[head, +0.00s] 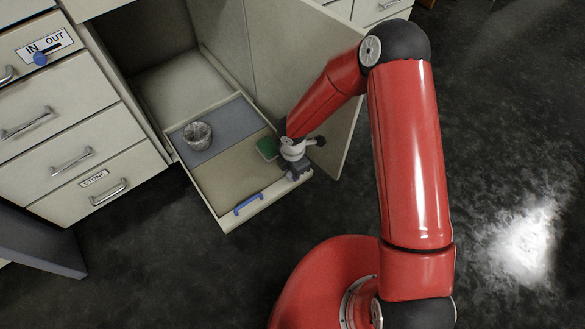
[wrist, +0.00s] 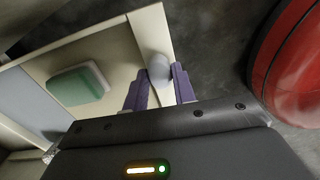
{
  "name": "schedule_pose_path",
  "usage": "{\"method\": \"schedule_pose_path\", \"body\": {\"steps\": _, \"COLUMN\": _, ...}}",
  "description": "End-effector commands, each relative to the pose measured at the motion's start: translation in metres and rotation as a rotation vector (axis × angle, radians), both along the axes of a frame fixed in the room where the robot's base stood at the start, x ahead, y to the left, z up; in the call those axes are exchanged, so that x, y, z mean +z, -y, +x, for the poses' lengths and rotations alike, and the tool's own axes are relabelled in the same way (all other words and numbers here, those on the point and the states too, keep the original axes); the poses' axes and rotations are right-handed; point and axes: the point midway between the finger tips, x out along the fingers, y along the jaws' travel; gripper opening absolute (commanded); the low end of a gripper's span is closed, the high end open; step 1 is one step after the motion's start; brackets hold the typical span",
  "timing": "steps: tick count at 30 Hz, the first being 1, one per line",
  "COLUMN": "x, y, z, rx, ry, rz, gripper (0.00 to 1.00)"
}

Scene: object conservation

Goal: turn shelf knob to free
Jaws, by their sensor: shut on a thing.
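The pulled-out shelf (head: 225,219) sticks out of the open cabinet, with a blue handle (head: 248,204) on its front edge. My gripper (head: 300,174) is at the right end of that front edge. In the wrist view my gripper (wrist: 160,82) has its two purple fingers on either side of a pale, rounded shelf knob (wrist: 159,66) and is shut on it. The knob sits at the shelf's front edge. In the head view the gripper mostly hides the knob, and I cannot read its setting.
A green sponge (head: 267,148) lies on the shelf close to my gripper. The open cabinet door (head: 347,118) is just right of my gripper. Drawers (head: 75,165) stand at left; the dark floor in front is clear.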

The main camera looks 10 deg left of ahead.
Motion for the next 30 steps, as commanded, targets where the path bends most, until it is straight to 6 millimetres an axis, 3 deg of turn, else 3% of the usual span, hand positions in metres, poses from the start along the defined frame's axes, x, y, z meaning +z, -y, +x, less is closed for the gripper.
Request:
{"method": "schedule_pose_path", "body": {"steps": 20, "x": 0.0004, "y": 0.0000, "z": 0.0009, "rx": 0.062, "ry": 0.002, "rz": 0.001, "gripper": 0.04}}
{"method": "schedule_pose_path", "body": {"steps": 21, "x": 0.0004, "y": 0.0000, "z": 0.0009, "rx": 0.062, "ry": 0.002, "rz": 0.001, "gripper": 0.29}}
{"method": "schedule_pose_path", "body": {"steps": 26, "x": 0.0003, "y": 0.0000, "z": 0.0006, "rx": 0.062, "ry": 0.001, "rz": 0.000, "gripper": 0.48}}
{"method": "schedule_pose_path", "body": {"steps": 30, "x": 0.0001, "y": 0.0000, "z": 0.0004, "rx": 0.062, "ry": 0.001, "rz": 0.001, "gripper": 0.48}}
